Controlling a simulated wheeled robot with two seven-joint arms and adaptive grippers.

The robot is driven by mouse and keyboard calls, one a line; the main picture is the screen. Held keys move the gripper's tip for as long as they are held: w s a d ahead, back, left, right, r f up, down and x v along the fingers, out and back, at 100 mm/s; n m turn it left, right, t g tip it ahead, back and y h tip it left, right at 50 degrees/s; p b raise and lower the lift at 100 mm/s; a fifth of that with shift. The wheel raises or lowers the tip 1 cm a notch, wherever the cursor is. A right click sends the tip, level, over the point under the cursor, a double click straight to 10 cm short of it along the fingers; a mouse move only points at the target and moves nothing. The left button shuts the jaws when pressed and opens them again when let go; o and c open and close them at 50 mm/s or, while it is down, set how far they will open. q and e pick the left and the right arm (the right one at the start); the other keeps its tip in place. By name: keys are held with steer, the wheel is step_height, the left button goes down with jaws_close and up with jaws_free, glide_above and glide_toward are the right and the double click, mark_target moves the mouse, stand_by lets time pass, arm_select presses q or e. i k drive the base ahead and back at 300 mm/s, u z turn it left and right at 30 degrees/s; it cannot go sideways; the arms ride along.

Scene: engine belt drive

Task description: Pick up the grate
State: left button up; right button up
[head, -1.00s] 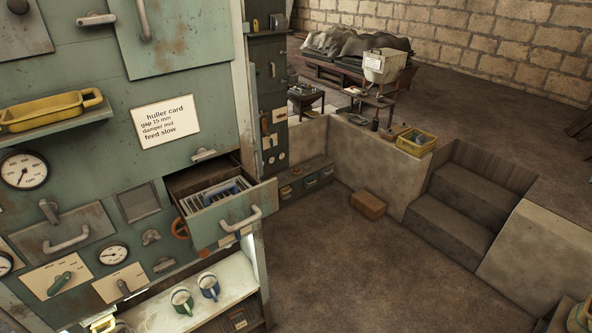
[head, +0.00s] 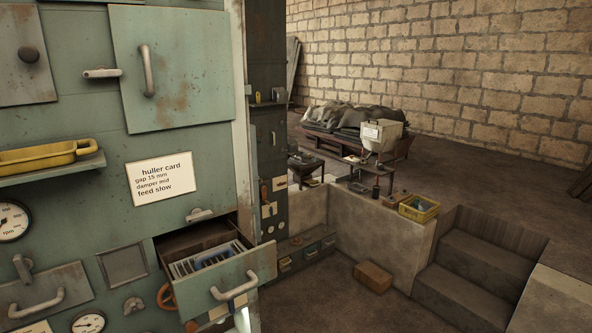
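No grate can be picked out for certain. An open drawer (head: 225,287) juts from the green machine front and holds several light slotted or ribbed plates (head: 195,264) standing in a row, with something blue (head: 215,257) among them. I cannot tell if one of these is the grate. A square grey panel (head: 122,264) with a darker face is set in the machine front left of the drawer. Neither of my grippers is in view.
A yellow tray (head: 40,157) sits on a shelf at the left. A huller card (head: 162,178) is above the drawer. A brown box (head: 373,277) lies on the floor by a low wall. A yellow crate (head: 418,207) stands on that wall, left of the steps (head: 465,275).

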mark_target(199, 258)
steer(key=u, duration=0.35)
steer(key=k, duration=0.45)
steer(key=u, duration=0.8)
steer(key=i, duration=1)
steer(key=z, duration=0.85)
steer(key=k, duration=0.5)
steer(key=z, duration=1.1)
steer(key=i, duration=0.95)
